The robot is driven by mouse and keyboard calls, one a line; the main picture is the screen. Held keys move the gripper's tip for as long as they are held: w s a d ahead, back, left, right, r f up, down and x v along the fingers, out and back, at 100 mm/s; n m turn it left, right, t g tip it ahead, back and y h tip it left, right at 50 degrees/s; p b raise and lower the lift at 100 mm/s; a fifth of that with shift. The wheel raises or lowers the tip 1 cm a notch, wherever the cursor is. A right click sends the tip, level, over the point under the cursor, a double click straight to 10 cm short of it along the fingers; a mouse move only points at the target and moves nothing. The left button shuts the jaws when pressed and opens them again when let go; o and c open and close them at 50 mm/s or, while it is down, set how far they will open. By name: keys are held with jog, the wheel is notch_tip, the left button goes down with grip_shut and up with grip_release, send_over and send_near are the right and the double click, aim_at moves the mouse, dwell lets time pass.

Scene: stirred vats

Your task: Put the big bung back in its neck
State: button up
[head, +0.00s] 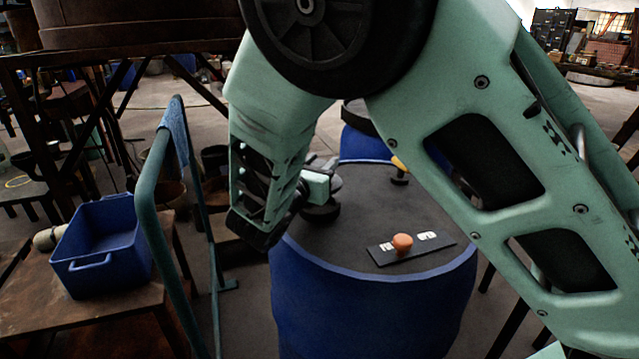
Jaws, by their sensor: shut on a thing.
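A blue drum (370,310) with a dark, flat top (350,215) stands in the middle of the head view. My gripper (318,192) is over the left part of the top, partly hidden by my arm. It is shut on a dark round piece (322,212), which I take to be the big bung; I cannot tell whether this piece touches the top. A black strip (428,248) with white labels lies near the front edge, with an orange round knob (402,242) on it. A dark fitting with a yellow handle (399,164) stands farther back. I cannot make out the big neck.
A green rail (150,215) with a blue cloth (174,130) stands left of the drum. A large brown vat (140,22) is at the back left. The middle of the drum top is clear.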

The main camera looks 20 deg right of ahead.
jog(key=shift+f, duration=1.7)
jog(key=shift+f, duration=0.1)
jog(key=shift+f+b, duration=0.35)
jog(key=shift+f, duration=0.05)
jog(key=o, duration=1.1)
jog(key=shift+c, duration=0.2)
jog(key=shift+r, duration=0.1)
